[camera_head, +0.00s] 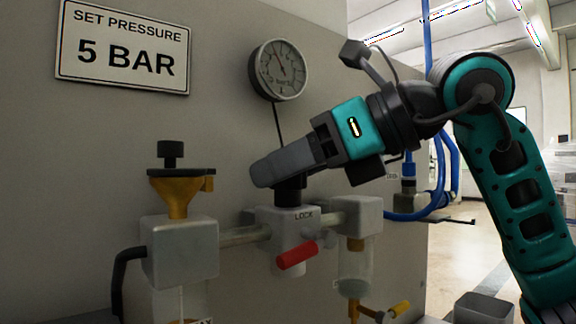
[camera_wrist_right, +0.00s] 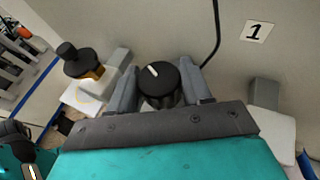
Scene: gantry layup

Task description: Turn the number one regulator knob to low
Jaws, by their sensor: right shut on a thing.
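The black regulator knob (camera_wrist_right: 158,84) has a white pointer line, tilted up and left in the right wrist view. It sits on the grey regulator body (camera_head: 290,240) marked LOCK; in the head view only its lower part (camera_head: 290,190) shows below the fingers. My right gripper (camera_head: 275,172) comes in from the right and is shut on the knob, one finger on each side. A tag with a 1 (camera_wrist_right: 258,31) is on the panel beside it. My left gripper is not in view.
A pressure gauge (camera_head: 281,70) hangs above. A red lever (camera_head: 297,255) projects below the regulator. A brass-and-black valve (camera_head: 178,193) stands left, a clear bowl (camera_head: 354,272) right. Blue hoses (camera_head: 437,204) run behind my arm. A sign (camera_head: 125,46) reads SET PRESSURE 5 BAR.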

